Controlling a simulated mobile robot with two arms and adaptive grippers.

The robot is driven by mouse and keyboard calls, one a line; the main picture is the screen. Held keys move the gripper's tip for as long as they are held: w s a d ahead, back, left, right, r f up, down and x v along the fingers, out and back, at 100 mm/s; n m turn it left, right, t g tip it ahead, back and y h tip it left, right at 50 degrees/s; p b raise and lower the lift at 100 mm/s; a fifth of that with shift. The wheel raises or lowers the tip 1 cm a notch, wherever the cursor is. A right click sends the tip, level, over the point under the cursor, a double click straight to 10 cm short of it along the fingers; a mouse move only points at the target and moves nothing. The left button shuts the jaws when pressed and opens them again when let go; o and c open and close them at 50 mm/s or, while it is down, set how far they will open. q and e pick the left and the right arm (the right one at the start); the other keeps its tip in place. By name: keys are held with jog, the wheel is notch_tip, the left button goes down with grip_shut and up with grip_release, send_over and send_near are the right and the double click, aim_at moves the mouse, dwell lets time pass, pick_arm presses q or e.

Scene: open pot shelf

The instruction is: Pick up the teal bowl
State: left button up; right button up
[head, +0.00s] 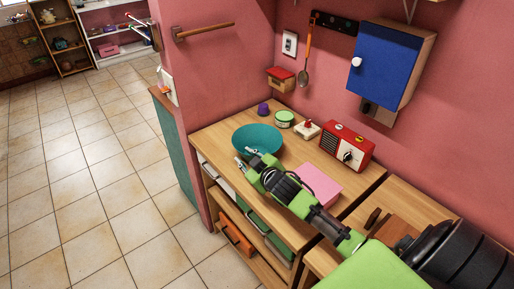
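The teal bowl (262,136) sits on the wooden counter near its left end. My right gripper (244,156) is at the bowl's near side, with its two fingertips apart. One finger overlaps the bowl's near rim in the picture; I cannot tell whether it touches. Nothing shows held between the fingers. The gripper hides a little of the bowl's near side. My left gripper is not in view.
Behind the bowl stand a purple item (263,109), a green-and-white container (284,118) and a white item with a red top (307,129). A red radio (346,147) and pink box (320,184) stand right. A blue cabinet (386,66) hangs above.

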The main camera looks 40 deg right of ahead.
aim_at(241, 153)
jog(key=shift+p+x, duration=0.7)
jog(key=shift+x, duration=2.2)
grip_shut()
